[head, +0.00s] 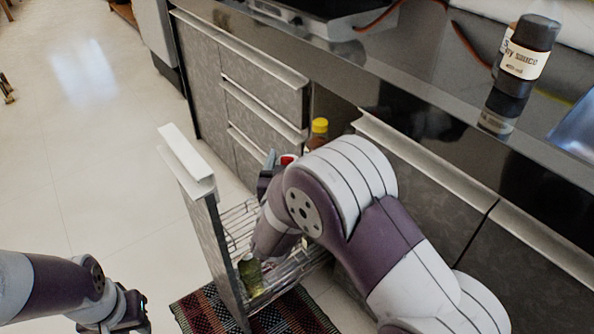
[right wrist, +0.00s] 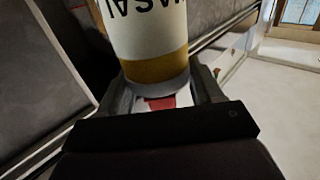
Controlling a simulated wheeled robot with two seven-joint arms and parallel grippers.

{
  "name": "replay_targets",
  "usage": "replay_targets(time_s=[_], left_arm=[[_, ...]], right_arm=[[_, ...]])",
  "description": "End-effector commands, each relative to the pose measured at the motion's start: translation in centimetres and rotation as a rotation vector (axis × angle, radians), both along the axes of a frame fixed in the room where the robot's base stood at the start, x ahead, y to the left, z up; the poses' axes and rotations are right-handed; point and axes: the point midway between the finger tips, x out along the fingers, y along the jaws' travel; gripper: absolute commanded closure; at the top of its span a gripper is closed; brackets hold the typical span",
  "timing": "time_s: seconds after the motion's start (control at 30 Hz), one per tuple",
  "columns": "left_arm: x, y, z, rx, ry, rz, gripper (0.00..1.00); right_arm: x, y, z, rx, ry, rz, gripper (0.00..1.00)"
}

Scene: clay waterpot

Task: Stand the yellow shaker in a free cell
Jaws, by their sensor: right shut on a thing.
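My right gripper (right wrist: 163,90) is shut on a round container with a white label, black letters and a mustard-yellow band, which I take to be the yellow shaker (right wrist: 155,68). The shaker's far end runs out of the right wrist view. In the head view my right arm reaches over the pulled-out drawer (head: 207,240) and hides most of the grip. The drawer has a wire rack (head: 238,222) inside; which cells are free is hidden. My left gripper (head: 128,312) is at the lower left, away from the drawer, its jaws unclear.
In the drawer stand a yellow-capped bottle (head: 320,127) at the back and a greenish jar (head: 250,273) in front. A red cap (head: 287,159) shows beside my arm. A dark bottle (head: 528,50) stands on the counter. A patterned rug (head: 205,312) lies below; the floor at left is clear.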

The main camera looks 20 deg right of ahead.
Motion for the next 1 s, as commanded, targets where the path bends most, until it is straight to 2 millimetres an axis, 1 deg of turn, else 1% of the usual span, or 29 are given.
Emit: replay_targets(time_s=[0.33, 0.4, 0.7, 0.83, 1.0], left_arm=[[0.0, 0.0, -1.0, 0.0, 0.0, 0.0, 0.69], [0.0, 0.0, -1.9, 0.0, 0.0, 0.0, 0.69], [0.0, 0.0, -3.8, 0.0, 0.0, 0.0, 0.69], [0.0, 0.0, -4.2, 0.0, 0.0, 0.0, 0.69], [0.0, 0.0, -4.3, 0.0, 0.0, 0.0, 0.69]], right_arm=[[3.6, 1.3, -0.1, 0.001, -0.003, 0.001, 0.85], [3.4, 1.2, -1.4, 0.0, 0.001, 0.001, 0.85], [3.4, 1.2, -4.3, 0.0, -0.001, 0.0, 0.85], [3.4, 1.2, -5.0, 0.0, -0.001, 0.0, 0.85], [3.4, 1.2, -5.3, 0.0, -0.001, 0.0, 0.85]])
